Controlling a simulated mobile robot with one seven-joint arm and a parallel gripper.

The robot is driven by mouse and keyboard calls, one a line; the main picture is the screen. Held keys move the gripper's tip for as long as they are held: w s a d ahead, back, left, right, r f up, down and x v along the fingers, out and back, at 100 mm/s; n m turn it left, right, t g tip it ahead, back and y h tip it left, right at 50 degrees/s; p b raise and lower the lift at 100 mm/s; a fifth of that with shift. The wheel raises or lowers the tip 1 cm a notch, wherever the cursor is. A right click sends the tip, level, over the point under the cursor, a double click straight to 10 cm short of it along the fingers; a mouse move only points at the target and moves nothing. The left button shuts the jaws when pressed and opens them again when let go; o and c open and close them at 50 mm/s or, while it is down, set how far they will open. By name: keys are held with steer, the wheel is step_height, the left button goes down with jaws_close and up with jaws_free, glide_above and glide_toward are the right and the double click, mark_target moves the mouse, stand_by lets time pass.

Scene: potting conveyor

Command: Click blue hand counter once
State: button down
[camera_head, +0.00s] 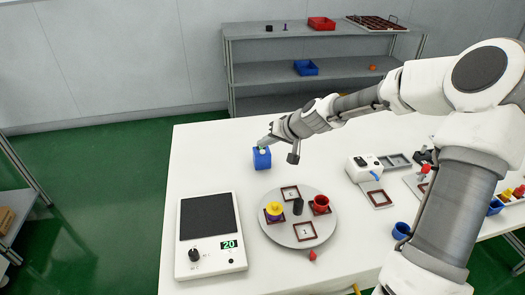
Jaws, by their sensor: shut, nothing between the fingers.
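The blue hand counter (262,161) stands upright on the white table, toward its far left part. My gripper (268,143) reaches in from the right and its tip is at the top of the counter. It appears shut, with nothing seen between the fingers. A small pale spot shows on the counter's top, partly hidden by the gripper. I cannot tell whether the fingertips touch the counter's button.
A grey turntable (275,236) with red and yellow pots stands in front of the counter. A white scale-like device (210,258) reading 20 is at front left. A white machine (363,168) stands to the right. The table left of the counter is clear. Shelves (300,72) stand behind.

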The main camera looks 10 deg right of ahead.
steer(key=shift+r+p, duration=1.65)
steer(key=shift+r, duration=0.9)
steer(key=shift+f, duration=0.1)
